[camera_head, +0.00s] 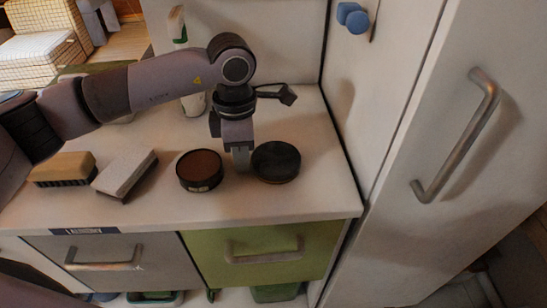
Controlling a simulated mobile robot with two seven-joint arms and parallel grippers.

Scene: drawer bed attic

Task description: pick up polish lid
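A round black lid (277,163) lies on the white counter near its right end. A round open tin with brown polish (200,170) stands to its left, a small gap apart. My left gripper (241,163) points down between the tin and the lid, its fingers close to the lid's left edge. I cannot tell whether the fingers touch the lid, or how far apart they are, since they are seen nearly edge-on. My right gripper is not in view.
A wooden brush (63,168) and a pale block (125,173) lie on the counter (300,200) to the left. A bottle (190,98) stands behind my arm. Drawers with handles are below. A tall white cabinet door with a metal handle (458,135) stands at right.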

